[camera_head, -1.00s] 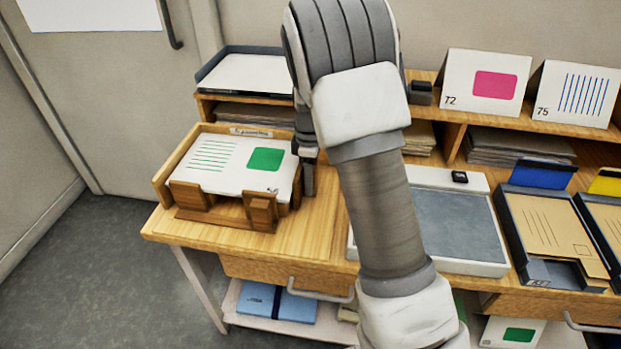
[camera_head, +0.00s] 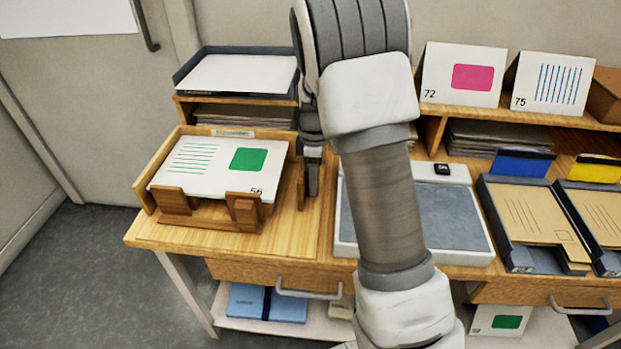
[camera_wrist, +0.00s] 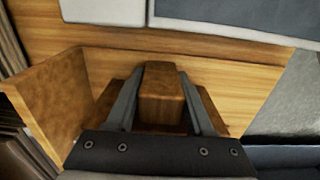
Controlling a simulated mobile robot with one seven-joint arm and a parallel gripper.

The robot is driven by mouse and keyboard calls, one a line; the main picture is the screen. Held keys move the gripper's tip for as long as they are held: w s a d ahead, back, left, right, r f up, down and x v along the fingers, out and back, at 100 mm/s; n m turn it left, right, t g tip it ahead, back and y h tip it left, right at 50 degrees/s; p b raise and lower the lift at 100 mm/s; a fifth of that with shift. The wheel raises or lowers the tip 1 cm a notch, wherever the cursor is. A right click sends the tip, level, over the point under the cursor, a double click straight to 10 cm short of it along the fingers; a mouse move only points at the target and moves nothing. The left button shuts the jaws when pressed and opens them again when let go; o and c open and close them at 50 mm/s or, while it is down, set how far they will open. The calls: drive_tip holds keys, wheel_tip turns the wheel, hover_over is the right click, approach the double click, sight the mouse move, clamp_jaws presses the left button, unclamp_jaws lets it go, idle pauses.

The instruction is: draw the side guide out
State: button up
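The wooden paper tray (camera_head: 155,160) stands on the left of the table. It holds a stack of white cards (camera_head: 205,180) with green lines and a green block. Two wooden stops stand at its front. The side guide (camera_head: 300,187) is an upright brown wooden piece right of the stack, with a narrow gap between. My gripper (camera_head: 313,180) points down at the guide. In the wrist view the guide's block (camera_wrist: 160,95) sits between my two fingers, which press close on both sides. The arm hides part of the area behind.
A grey pad in a white frame (camera_head: 455,225) lies right of the gripper. Grey trays with brown envelopes (camera_head: 540,220) are further right. A shelf with cards 72 (camera_head: 462,75) and 75 (camera_head: 550,83) runs behind. Bare tabletop (camera_head: 295,235) lies in front of the guide.

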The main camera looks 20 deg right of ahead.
drive_tip(key=o, duration=0.4)
drive_tip(key=shift+c, duration=0.2)
wheel_tip(320, 180, up, 18)
drive_tip(key=p, duration=0.4)
drive_tip(key=shift+f, duration=0.25)
drive_tip(key=s+a+r+m+t+p, duration=0.25)
drive_tip(key=s+r+m+p, duration=0.35)
drive_tip(key=s+r, duration=0.75)
drive_tip(key=s+a+r+m+t+p, duration=0.1)
drive_tip(key=s+r+m+p, duration=0.1)
drive_tip(key=s, duration=0.4)
drive_tip(key=s+r+m+t+p, duration=0.2)
drive_tip(key=s+m+p, duration=0.1)
drive_tip(key=s+m, duration=0.2)
drive_tip(key=shift+s+a+r+m, duration=0.3)
drive_tip(key=shift+s+a, duration=0.1)
drive_tip(key=shift+s, duration=0.7)
